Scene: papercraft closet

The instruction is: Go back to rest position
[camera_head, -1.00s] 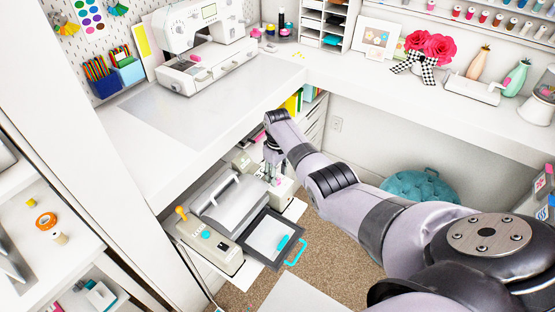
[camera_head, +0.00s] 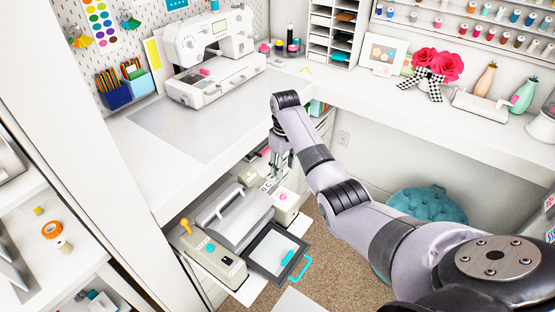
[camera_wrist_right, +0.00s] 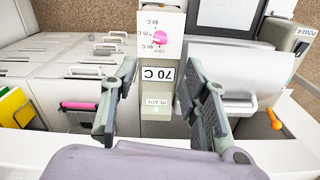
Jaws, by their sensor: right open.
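My right gripper (camera_head: 279,160) hangs above the pull-out shelf under the white worktop, over the back of the grey machine (camera_head: 232,215). In the right wrist view its two fingers (camera_wrist_right: 165,100) are spread apart with nothing between them. The fingers do not appear to touch the panel. My left gripper is not in view.
The white worktop (camera_head: 150,160) carries a sewing machine (camera_head: 212,55). A black-framed tray (camera_head: 275,252) with a cyan handle juts out in front. A teal pouf (camera_head: 428,205) stands on the carpet at right. White drawers (camera_wrist_right: 60,75) fill the wrist view's left.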

